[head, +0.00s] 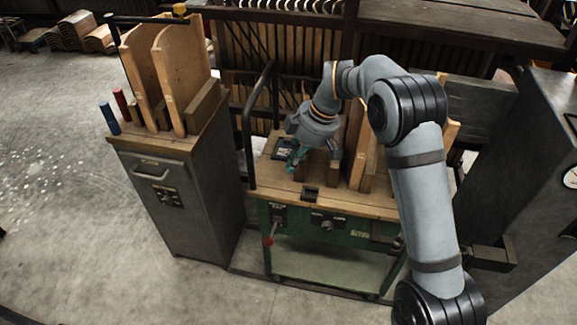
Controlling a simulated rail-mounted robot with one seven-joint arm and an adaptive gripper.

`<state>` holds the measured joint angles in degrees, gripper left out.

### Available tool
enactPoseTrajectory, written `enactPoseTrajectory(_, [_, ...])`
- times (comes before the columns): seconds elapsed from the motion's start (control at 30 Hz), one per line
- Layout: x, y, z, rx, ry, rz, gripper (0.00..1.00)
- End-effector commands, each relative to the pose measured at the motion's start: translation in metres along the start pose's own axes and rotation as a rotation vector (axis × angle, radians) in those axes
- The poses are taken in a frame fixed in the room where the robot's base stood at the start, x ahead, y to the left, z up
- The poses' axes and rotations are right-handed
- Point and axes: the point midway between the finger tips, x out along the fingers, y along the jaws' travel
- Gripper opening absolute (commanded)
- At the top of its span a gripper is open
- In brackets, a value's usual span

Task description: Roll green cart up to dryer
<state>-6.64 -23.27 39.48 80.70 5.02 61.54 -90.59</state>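The green cart (345,232) stands upright at the middle, with a wooden top, a green front with knobs and a low shelf. A black bar handle (249,135) rises at its left end. Upright wooden boards stand on its right part, partly behind my arm. My gripper (292,160), with teal fingers, is low over the left part of the top, right of the handle and apart from it. Its fingers are too small to tell open from shut. A dark grey cabinet with a round dial (515,165) at the right may be the dryer; the cart's right end is partly hidden.
A grey metal cabinet (178,205) with wooden boards and red and blue cylinders on top stands close left of the cart. Dark slatted racks (275,55) stand behind. A dark block (490,255) juts out at the right. The concrete floor is free at front and left.

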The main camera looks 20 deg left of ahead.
Motion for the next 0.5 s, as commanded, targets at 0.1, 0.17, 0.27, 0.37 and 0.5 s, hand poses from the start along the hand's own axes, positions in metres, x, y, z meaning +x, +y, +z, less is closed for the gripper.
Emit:
enactPoseTrajectory(0.1, [0.016, -0.001, 0.001, -0.002, -0.001, -0.003, 0.00])
enactPoseTrajectory(0.17, [0.027, -0.001, 0.001, -0.001, -0.002, -0.003, 0.00])
enactPoseTrajectory(0.27, [0.047, -0.002, 0.001, -0.001, -0.002, -0.003, 0.00])
enactPoseTrajectory(0.37, [0.069, -0.002, 0.001, -0.001, -0.002, -0.003, 0.00])
enactPoseTrajectory(0.5, [0.096, -0.001, 0.001, -0.001, -0.002, -0.001, 0.00])
